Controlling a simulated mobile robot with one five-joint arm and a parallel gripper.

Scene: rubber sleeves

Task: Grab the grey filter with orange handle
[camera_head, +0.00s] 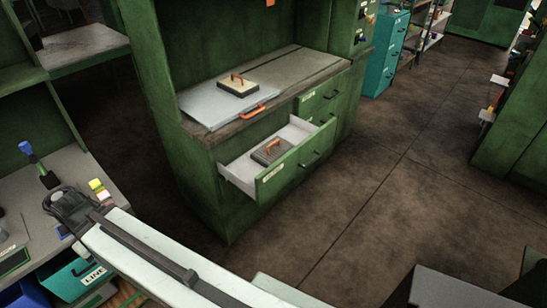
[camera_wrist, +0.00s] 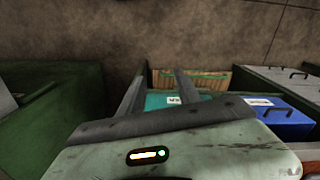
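A grey filter (camera_head: 266,155) with an orange handle lies in the open drawer (camera_head: 238,177) of the green cabinet in the head view. A second filter (camera_head: 238,88), cream on top with dark sides and an orange handle, sits on the cabinet's worktop. In the wrist view my gripper (camera_wrist: 156,82) shows two dark fingers spread apart with nothing between them. It is well away from both filters, and neither filter shows in the wrist view. My fingertips cannot be made out clearly in the head view.
A pale sheet (camera_head: 205,107) with an orange handle lies on the worktop. A shelf with small tools (camera_head: 62,170) stands at left, with a teal box (camera_head: 72,282) below. In the wrist view a blue box (camera_wrist: 280,118) stands at right. Brown floor (camera_head: 390,220) is clear right of the drawer.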

